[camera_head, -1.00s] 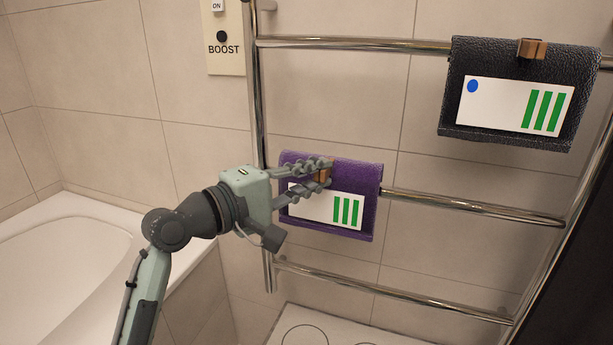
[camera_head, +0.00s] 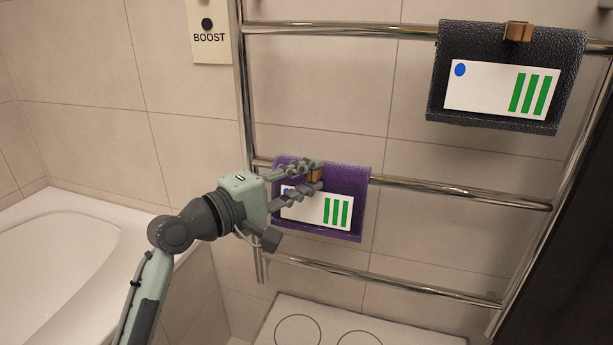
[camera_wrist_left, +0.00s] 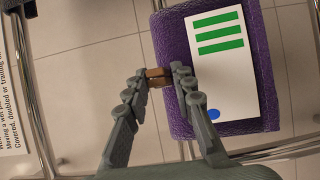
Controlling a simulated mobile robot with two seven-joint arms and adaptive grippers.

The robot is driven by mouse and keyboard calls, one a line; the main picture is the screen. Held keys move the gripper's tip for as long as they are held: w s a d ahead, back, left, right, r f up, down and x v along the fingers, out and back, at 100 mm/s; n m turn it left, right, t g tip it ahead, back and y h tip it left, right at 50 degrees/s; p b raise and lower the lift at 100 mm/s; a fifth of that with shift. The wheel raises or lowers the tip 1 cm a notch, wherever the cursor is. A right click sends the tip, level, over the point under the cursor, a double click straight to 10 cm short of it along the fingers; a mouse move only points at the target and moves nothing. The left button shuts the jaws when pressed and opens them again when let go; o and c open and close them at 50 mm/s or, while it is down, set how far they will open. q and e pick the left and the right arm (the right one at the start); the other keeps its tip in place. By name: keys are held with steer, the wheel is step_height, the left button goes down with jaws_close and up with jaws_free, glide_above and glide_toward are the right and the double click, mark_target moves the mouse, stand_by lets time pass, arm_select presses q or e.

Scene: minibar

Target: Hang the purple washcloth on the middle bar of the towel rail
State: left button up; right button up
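The purple washcloth (camera_head: 355,205) is at the middle bar (camera_head: 460,193) of the towel rail, near its left end. Its folded top edge stands slightly above the bar, which runs behind or into it; I cannot tell whether it rests on the bar. A white label with green stripes is on its front. My left gripper (camera_head: 318,175) has its fingers on either side of the brown clip (camera_head: 314,176) at the cloth's top and appears shut on it. In the left wrist view the clip (camera_wrist_left: 158,77) sits between the fingertips (camera_wrist_left: 159,72). My right gripper is not in view.
A black washcloth (camera_head: 575,65) with a label and brown clip hangs on the top bar (camera_head: 340,28) at right. The lower bar (camera_head: 390,281) is bare. A bathtub (camera_head: 60,250) stands at left, and a BOOST panel (camera_head: 208,45) is on the wall.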

arm_select(q)
steer(key=shift+o, duration=1.3)
steer(key=shift+s+a, duration=0.1)
steer(key=v, duration=1.2)
steer(key=s+a+f+m+g+y, duration=0.1)
steer(key=a+f+y, duration=0.2)
steer(key=f, duration=0.6)
steer(key=s+a+f+m+g+y+p, duration=0.1)
steer(key=a+f+m+g+y, duration=0.15)
steer(key=f, duration=0.65)
steer(key=s+a+f+m+y, duration=0.1)
steer(key=a+f+y, duration=0.2)
steer(key=f, duration=0.6)
steer(key=s+a+f+m+g+y, duration=0.2)
steer(key=s+a+f+m, duration=0.1)
steer(key=s+f, duration=0.5)
steer(key=s+a+f+m+g+y, duration=0.3)
steer(key=s+a+f, duration=0.3)
steer(key=s+f, duration=0.2)
steer(key=shift+s+a+f+y+p, duration=0.25)
steer(key=shift+s+f+y+p, duration=0.1)
steer(key=shift+p, duration=0.1)
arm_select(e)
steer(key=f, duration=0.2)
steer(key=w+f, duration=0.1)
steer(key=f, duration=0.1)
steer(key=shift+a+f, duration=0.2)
